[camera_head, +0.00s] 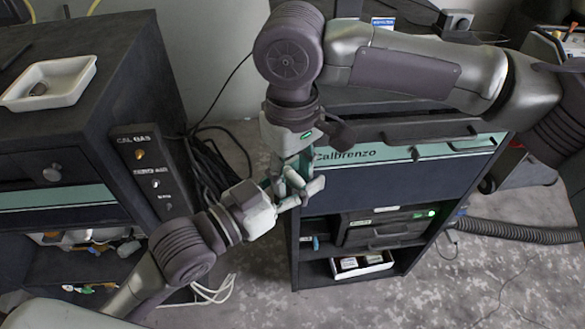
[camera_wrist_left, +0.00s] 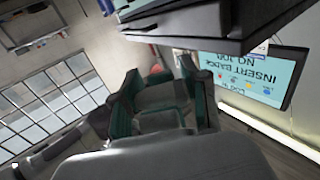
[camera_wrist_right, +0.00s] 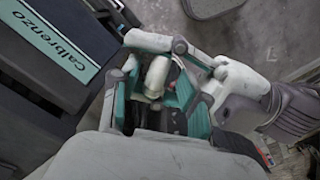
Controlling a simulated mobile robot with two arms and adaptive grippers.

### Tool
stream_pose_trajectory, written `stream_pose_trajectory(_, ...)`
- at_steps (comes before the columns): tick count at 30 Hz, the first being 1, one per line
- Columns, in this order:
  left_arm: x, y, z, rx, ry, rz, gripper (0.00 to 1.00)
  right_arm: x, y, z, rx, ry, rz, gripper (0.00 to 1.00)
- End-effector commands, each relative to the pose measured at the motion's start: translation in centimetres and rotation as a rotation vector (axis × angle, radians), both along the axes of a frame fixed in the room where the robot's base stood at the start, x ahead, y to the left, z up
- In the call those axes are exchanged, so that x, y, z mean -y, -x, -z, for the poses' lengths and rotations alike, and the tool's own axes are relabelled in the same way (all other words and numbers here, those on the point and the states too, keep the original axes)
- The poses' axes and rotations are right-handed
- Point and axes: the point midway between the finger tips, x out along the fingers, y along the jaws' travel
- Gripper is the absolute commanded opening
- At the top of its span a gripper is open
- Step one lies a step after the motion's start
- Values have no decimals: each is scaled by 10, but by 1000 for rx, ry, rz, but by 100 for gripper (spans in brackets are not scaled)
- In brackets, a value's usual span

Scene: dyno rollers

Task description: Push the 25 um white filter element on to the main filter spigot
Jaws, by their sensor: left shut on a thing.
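My left gripper (camera_head: 287,196) and my right gripper (camera_head: 291,172) meet in front of the Calbrenzo cabinet, one from the lower left and one from above. In the right wrist view a small white cylinder (camera_wrist_right: 157,76), seemingly the white filter element, stands between the teal fingers of my right gripper (camera_wrist_right: 158,100), close to the fingers of my left gripper. My left gripper is shut on it as far as I can see. A dark part shows below the cylinder; I cannot make out the spigot. In the left wrist view, grey shapes fill the space between the left fingers (camera_wrist_left: 160,95).
The Calbrenzo cabinet (camera_head: 400,180) stands just behind the grippers. A dark cabinet (camera_head: 95,120) at left carries a white tray (camera_head: 50,82) with a small dark item and a gas panel (camera_head: 152,170). Black cables hang between the cabinets. A ribbed hose (camera_head: 520,232) lies at right.

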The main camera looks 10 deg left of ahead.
Motion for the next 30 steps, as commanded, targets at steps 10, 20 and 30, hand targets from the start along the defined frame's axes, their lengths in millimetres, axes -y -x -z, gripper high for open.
stream_pose_trajectory(10, 0, 0, 0, 0, 0, 0, 46, -1, 1, 0, -2, -2, -2, 0)
stream_pose_trajectory(20, 0, 0, 0, 0, 0, 0, 74, 0, 0, 0, -1, -1, -1, 0)
stream_pose_trajectory(30, -8, 3, 7, -4, 7, -46, 74, 0, 0, 0, 0, 0, 0, 0)
